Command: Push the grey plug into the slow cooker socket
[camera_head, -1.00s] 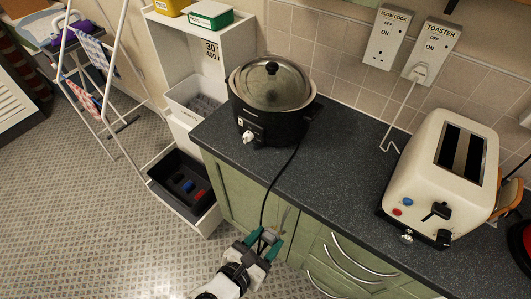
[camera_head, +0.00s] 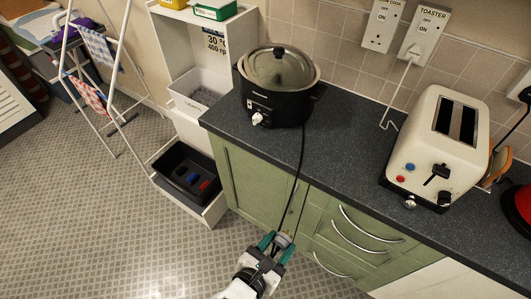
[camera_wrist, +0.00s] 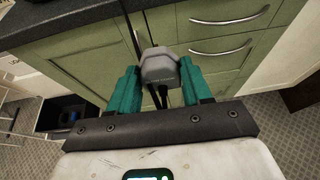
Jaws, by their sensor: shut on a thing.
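The grey plug (camera_wrist: 158,68) is held between the teal fingers of my gripper (camera_wrist: 156,85), which is shut on it. In the head view my gripper (camera_head: 276,243) is low, in front of the green cabinet and below the counter edge. The plug (camera_head: 283,239) shows small there. Its black cord (camera_head: 300,165) runs up over the counter edge to the black slow cooker (camera_head: 277,100). The slow cooker socket (camera_head: 382,26) is on the wall behind the counter; its face shows empty holes, and its label is partly cut off at the top. The plug's pins are not visible.
A white toaster (camera_head: 437,147) stands on the counter (camera_head: 340,135) at right. Its plug (camera_head: 413,52) sits in the toaster socket (camera_head: 424,28), with the cord hanging down. A red item (camera_head: 518,207) is at the right edge. Open counter lies between cooker and toaster.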

